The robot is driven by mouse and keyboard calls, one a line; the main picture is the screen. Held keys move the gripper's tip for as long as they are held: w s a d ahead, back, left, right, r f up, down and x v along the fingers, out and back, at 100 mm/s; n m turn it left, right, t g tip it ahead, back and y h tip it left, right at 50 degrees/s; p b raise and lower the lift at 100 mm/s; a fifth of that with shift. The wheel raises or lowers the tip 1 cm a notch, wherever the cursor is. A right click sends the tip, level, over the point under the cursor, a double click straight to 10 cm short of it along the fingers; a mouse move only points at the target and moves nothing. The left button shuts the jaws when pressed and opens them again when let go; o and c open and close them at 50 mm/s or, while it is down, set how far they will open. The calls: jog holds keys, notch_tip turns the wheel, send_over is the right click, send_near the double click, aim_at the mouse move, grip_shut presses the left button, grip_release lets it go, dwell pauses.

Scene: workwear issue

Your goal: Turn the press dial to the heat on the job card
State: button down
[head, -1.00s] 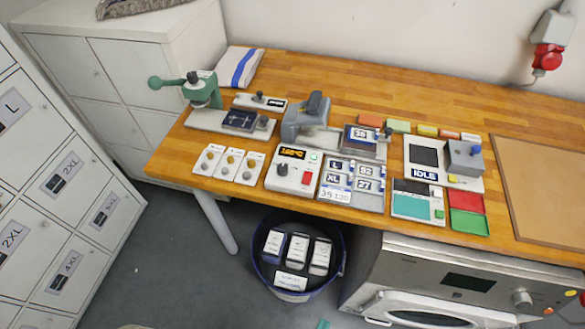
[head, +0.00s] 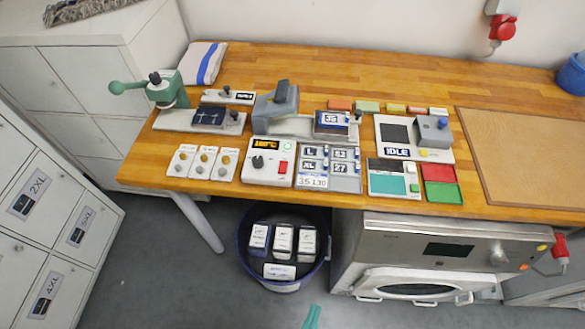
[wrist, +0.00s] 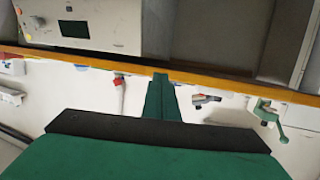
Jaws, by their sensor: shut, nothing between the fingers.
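The press control box (head: 270,160) is white and stands near the front edge of the bench. It carries a dark round dial (head: 258,161), a lit orange display (head: 265,143) that seems to read 160°C, a green light and a red switch. The grey heat press (head: 276,105) stands behind it. I cannot tell for certain which card is the job card; a white and teal card (head: 388,182) lies to the right, its print too small to read. My gripper (head: 311,316) shows only its green tip at the bottom, well below the bench. In the wrist view its green fingers (wrist: 161,90) are together and empty.
A green hand press (head: 165,92) stands at the left. Trays of number plates (head: 345,185) and three small knobbed cards (head: 202,163) flank the box. A dark bin (head: 245,265) and a steel machine (head: 440,255) are under the bench.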

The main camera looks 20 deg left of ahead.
jog(key=shift+w, duration=0.15)
dwell(0.6)
jog(key=c, duration=1.8)
grip_release()
jog(key=shift+a, duration=0.1)
jog(key=shift+o, duration=0.2)
